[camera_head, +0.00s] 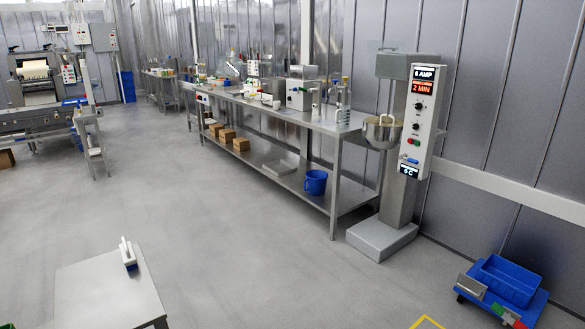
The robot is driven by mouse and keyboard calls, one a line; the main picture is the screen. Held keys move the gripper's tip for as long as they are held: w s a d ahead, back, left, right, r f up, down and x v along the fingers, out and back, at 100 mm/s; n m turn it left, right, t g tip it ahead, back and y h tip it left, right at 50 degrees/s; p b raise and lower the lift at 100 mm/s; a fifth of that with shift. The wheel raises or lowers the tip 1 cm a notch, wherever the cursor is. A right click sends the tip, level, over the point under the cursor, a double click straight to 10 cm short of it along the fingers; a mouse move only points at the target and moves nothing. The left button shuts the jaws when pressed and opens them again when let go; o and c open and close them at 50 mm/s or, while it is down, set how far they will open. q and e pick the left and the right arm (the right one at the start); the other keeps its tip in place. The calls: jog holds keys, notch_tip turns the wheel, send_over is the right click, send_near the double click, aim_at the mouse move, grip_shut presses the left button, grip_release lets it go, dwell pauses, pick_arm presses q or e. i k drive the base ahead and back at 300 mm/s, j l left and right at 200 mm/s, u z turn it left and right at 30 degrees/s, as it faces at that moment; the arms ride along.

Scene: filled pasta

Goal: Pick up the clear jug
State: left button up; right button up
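What looks like the clear jug (343,114) stands upright near the right end of the long steel bench (335,129). It is small and see-through in this view, so its handle and contents are hard to make out. Neither my left nor my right gripper is in view.
A mixer stand (395,170) with a metal bowl (381,133) and control panel stands right of the bench. A blue bucket (316,182) and cardboard boxes sit on the lower shelf. A steel table (105,290) is at front left, a blue crate (506,280) at lower right. The middle floor is clear.

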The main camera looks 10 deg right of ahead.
aim_at(344, 111)
jog(key=i+l+z, duration=0.1)
jog(key=i+z, duration=0.35)
jog(key=i, duration=1.8)
